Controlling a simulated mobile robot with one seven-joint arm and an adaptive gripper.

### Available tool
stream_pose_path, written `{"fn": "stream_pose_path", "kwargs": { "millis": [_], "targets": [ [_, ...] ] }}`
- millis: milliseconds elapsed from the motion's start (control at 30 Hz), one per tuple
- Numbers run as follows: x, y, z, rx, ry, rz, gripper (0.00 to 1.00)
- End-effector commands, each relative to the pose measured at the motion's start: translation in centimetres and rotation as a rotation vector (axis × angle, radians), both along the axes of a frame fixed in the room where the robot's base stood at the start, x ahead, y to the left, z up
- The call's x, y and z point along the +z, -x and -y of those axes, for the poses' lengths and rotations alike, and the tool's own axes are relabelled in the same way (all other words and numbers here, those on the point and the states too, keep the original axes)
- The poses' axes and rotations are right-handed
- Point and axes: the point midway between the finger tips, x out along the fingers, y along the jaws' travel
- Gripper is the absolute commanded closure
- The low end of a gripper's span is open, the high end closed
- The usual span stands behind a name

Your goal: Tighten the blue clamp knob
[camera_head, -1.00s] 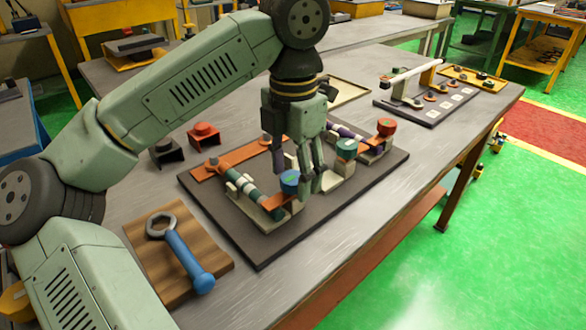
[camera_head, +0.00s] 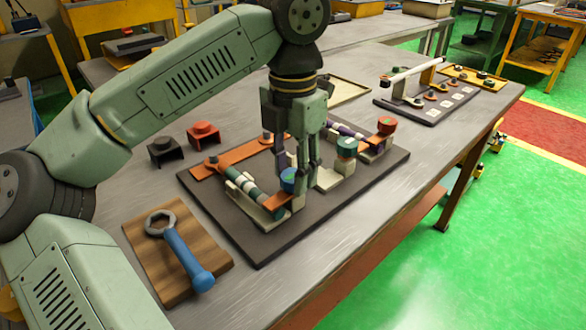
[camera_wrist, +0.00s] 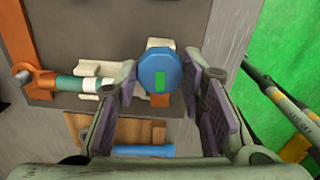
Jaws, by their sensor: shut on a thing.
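The blue clamp knob (camera_head: 287,182) sits at the near end of a dark base plate (camera_head: 260,246), by a green and white cylinder (camera_head: 245,190) in a cream cradle. My gripper (camera_head: 302,184) points down over it, with its fingers around the knob and partly hiding it. In the wrist view the blue knob (camera_wrist: 150,66) has a green mark on top and lies between the two fingertips (camera_wrist: 159,80). The gripper is shut on the knob.
A teal knob (camera_head: 346,147) and a red knob (camera_head: 386,126) stand on the same plate to the right. A wooden board (camera_head: 137,234) with a blue-handled wrench (camera_head: 183,255) lies at the near left. Red (camera_head: 204,132) and black (camera_head: 164,150) blocks stand behind the plate.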

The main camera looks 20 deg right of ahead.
Motion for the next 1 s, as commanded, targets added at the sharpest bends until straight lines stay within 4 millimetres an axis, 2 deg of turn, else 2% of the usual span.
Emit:
{"fn": "stream_pose_path", "kwargs": {
  "millis": [167, 200, 467, 800, 867, 1000],
  "targets": [
    [0.0, 0.0, 0.0, -0.002, 0.000, -0.001, 0.92],
    [0.0, 0.0, 0.0, -0.002, 0.000, -0.001, 0.61],
    [0.0, 0.0, 0.0, -0.002, 0.000, -0.001, 0.44],
    [0.3, 0.0, 0.0, -0.002, 0.000, 0.000, 0.44],
    [0.8, 0.0, 0.0, -0.001, -0.001, 0.002, 0.44],
    [3.1, 0.0, 0.0, 0.000, 0.000, 0.002, 0.44]
  ]
}}
